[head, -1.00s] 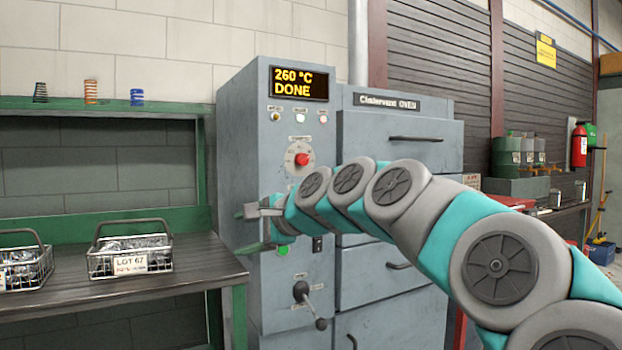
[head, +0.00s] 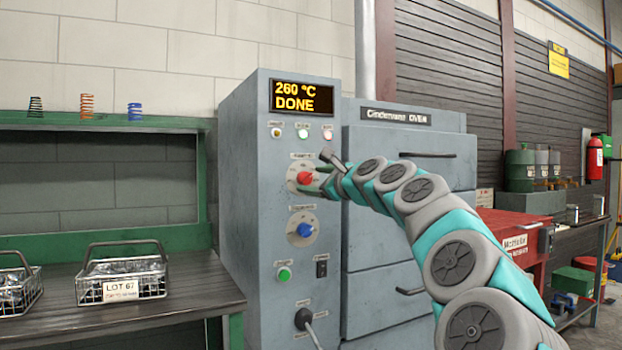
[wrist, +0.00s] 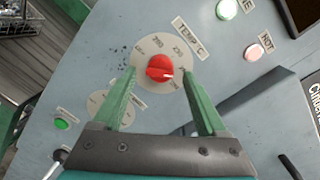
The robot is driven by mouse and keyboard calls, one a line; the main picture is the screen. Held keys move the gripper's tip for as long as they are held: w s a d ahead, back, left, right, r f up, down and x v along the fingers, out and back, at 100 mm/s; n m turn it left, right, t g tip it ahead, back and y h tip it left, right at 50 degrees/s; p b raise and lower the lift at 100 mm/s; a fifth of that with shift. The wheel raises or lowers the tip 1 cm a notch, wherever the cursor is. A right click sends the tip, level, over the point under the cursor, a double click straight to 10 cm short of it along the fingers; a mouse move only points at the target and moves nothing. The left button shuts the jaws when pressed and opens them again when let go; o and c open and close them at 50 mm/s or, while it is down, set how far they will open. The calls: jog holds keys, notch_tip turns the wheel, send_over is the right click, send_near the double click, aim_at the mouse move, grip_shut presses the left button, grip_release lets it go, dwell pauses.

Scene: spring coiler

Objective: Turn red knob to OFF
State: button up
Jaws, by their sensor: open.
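The red knob (head: 305,178) sits on a round pale dial on the front of the grey oven control panel. In the wrist view the red knob (wrist: 160,68) lies ahead of and between the two green fingers, with its white pointer line toward the right. My gripper (wrist: 163,75) is open, one finger on each side of the dial, and nothing is held. In the head view my gripper (head: 318,172) is at the knob's right side and partly overlaps it. I cannot tell whether the fingers touch the knob. The lettering around the dial is too small to read for OFF.
The display (head: 301,97) reads 260 °C DONE. Below the red knob are a blue knob (head: 304,229), a green button (head: 284,274), a black switch (head: 321,267) and a lever (head: 304,318). A bench with a wire basket (head: 123,276) stands at left.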

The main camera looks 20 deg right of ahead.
jog(key=shift+w+a+r, duration=0.1)
jog(key=shift+w, duration=0.7)
jog(key=shift+c, duration=0.3)
grip_shut()
